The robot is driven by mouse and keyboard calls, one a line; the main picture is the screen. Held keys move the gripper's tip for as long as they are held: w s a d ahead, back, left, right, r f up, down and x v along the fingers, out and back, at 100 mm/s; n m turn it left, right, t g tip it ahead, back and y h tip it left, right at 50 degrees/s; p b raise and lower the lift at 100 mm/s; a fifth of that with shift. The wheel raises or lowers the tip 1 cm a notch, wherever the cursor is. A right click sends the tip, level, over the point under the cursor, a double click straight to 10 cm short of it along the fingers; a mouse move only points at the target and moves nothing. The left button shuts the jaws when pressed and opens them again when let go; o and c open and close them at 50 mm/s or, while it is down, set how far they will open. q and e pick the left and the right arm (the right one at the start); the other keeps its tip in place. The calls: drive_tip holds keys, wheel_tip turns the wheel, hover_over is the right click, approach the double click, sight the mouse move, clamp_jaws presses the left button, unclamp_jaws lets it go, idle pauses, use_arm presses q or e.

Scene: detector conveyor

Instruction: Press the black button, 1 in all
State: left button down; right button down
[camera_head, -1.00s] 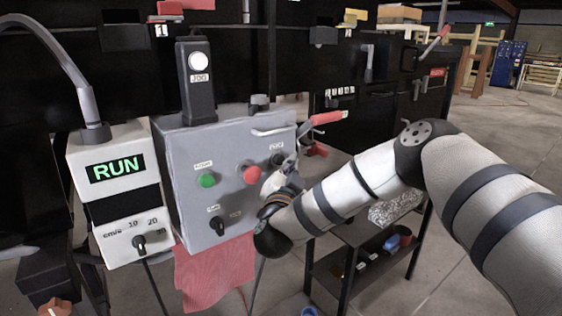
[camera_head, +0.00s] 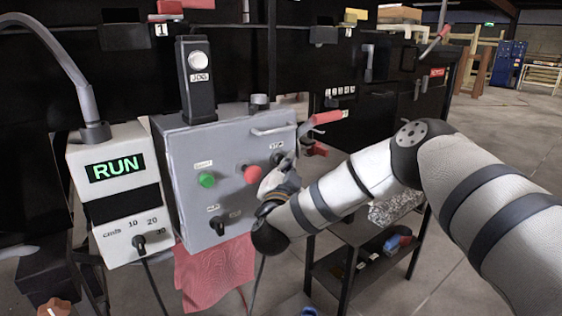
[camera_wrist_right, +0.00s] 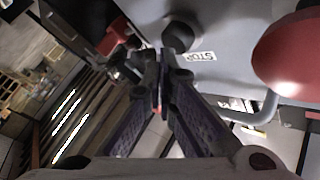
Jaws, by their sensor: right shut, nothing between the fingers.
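The black button (camera_head: 278,158) sits at the right of the grey control box's (camera_head: 187,147) front, beside a red mushroom button (camera_head: 252,174). My right gripper (camera_head: 289,162) is shut and empty, with its tips right by the black button and partly covering it. In the right wrist view the black button (camera_wrist_right: 181,37) stands just beyond the shut fingertips (camera_wrist_right: 165,57), by a STOP label. I cannot tell whether they touch. My left gripper is not in view.
The box also carries a green button (camera_head: 207,180), a black selector knob (camera_head: 217,224) and a handle (camera_head: 275,130). A red-handled lever (camera_head: 327,117) stands to the right. A white RUN display unit (camera_head: 110,175) is at the left.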

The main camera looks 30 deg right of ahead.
drive_tip(key=shift+w, duration=0.5)
idle(0.8)
drive_tip(key=shift+s+p, duration=0.5)
drive_tip(key=shift+s, duration=0.4)
drive_tip(key=shift+s, duration=0.1)
